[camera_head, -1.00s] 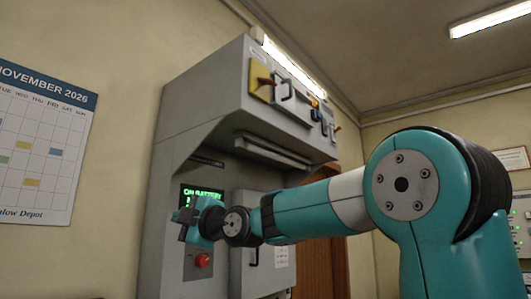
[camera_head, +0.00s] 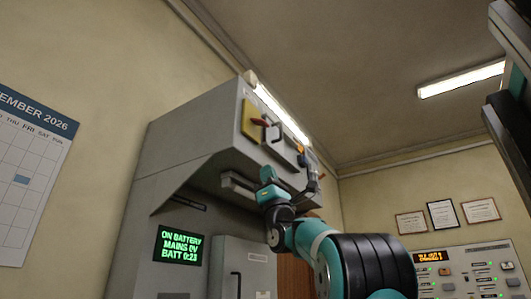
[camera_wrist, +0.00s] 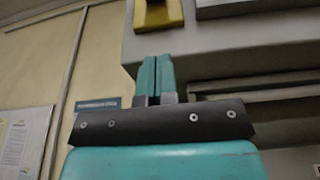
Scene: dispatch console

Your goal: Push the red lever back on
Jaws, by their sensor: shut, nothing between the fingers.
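The red lever (camera_head: 259,122) sits on a yellow plate (camera_head: 248,127) high on the front of the grey overhead cabinet, at its left end. It is small, and its exact tilt is hard to tell. My gripper (camera_head: 267,173) is below and slightly right of it, apart from it, with its fingers pointing up. In the wrist view the teal fingers (camera_wrist: 156,62) are together with nothing between them. The lower part of the yellow plate (camera_wrist: 160,15) shows above the fingertips there; the lever itself cannot be made out.
A grey handle (camera_head: 274,133) is right of the yellow plate, and an orange part (camera_head: 301,149) lies farther right. A ledge (camera_head: 236,183) runs under the cabinet near my gripper. A green-lettered screen (camera_head: 179,246) reads "ON BATTERY". Open air lies in front of the cabinet.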

